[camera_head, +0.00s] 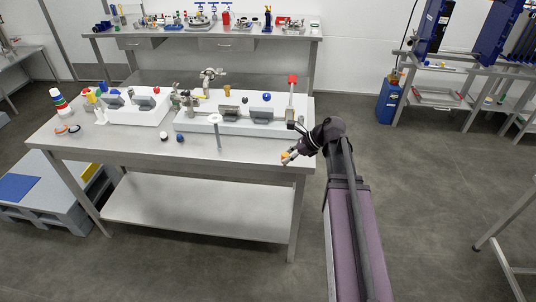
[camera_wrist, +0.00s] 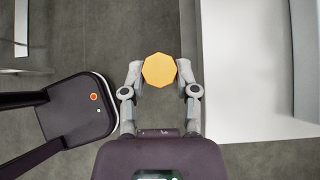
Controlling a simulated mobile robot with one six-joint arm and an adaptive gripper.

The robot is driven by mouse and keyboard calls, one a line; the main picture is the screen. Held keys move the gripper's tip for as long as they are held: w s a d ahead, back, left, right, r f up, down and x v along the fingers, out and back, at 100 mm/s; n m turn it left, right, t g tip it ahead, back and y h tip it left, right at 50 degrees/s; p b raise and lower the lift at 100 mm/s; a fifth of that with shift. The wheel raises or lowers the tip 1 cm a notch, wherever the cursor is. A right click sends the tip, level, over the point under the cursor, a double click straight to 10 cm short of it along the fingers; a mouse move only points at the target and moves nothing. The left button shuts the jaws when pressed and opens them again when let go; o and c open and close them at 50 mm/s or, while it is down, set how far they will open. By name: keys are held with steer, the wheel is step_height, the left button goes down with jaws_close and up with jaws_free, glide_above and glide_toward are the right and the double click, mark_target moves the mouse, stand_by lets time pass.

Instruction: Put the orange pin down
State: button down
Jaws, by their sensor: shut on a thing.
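My gripper (camera_wrist: 159,78) is shut on the orange pin (camera_wrist: 159,70), whose faceted, octagonal top faces the wrist camera. In the wrist view grey floor shows around the pin, and the table (camera_wrist: 216,100) edge runs close to its right. In the head view my gripper (camera_head: 287,157) is at the right front corner of the steel table (camera_head: 150,150), with a small bit of the orange pin (camera_head: 285,155) showing. The pin's lower part is hidden. I cannot tell its height relative to the tabletop.
White panels with grey fixtures (camera_head: 230,125) stand on the table, one holding a red-topped post (camera_head: 292,95) near my arm. A thin post (camera_head: 217,132) stands near the front edge. Black (camera_head: 193,134) and white-blue (camera_head: 165,136) knobs lie there. The right front tabletop is clear.

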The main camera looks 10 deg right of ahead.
steer(key=w+a+f+b, duration=0.1)
steer(key=w+a, duration=0.2)
steer(key=w, duration=1.1)
steer(key=shift+w+f, duration=0.15)
steer(key=shift+w+a, duration=0.1)
steer(key=shift+w+a+f+b, duration=0.1)
steer(key=shift+w+f+b, duration=0.2)
steer(key=shift+f+b, duration=0.25)
steer(key=shift+w+f+b, duration=0.25)
steer(key=shift+f+b, duration=0.15)
steer(key=shift+b, duration=0.2)
steer(key=shift+f+b, duration=0.9)
steer(key=shift+f, duration=0.15)
steer(key=shift+c, duration=1.8)
jaws_free()
